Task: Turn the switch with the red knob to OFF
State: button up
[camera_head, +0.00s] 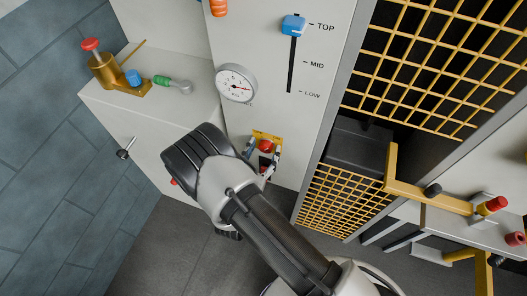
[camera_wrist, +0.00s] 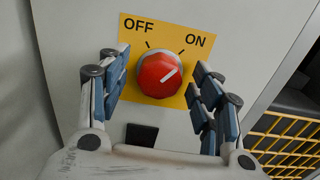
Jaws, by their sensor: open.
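The red knob (camera_wrist: 160,75) sits on a yellow plate (camera_wrist: 152,132) marked OFF at upper left and ON at upper right. The white line on the knob points up and right, towards ON. My gripper (camera_wrist: 157,68) is open, with one blue-padded finger to the left of the knob and one to the right. Gaps show between the fingers and the knob, and nothing is held. In the head view the red knob (camera_head: 265,146) shows just beyond my wrist, which hides part of the plate.
A round gauge (camera_head: 236,84) and a blue slider (camera_head: 293,26) marked TOP, MID and LOW are above the switch. Yellow grilles (camera_head: 345,200) stand at right.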

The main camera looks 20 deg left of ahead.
jog(key=shift+c, duration=0.3)
jog(key=c, duration=1)
jog(key=n, duration=0.3)
jog(key=shift+n, duration=0.3)
jog(key=n, duration=0.3)
jog(key=shift+a+n+p, duration=0.1)
jog(key=shift+n+p, duration=0.3)
jog(key=n, duration=0.6)
jog(key=shift+n, duration=0.4)
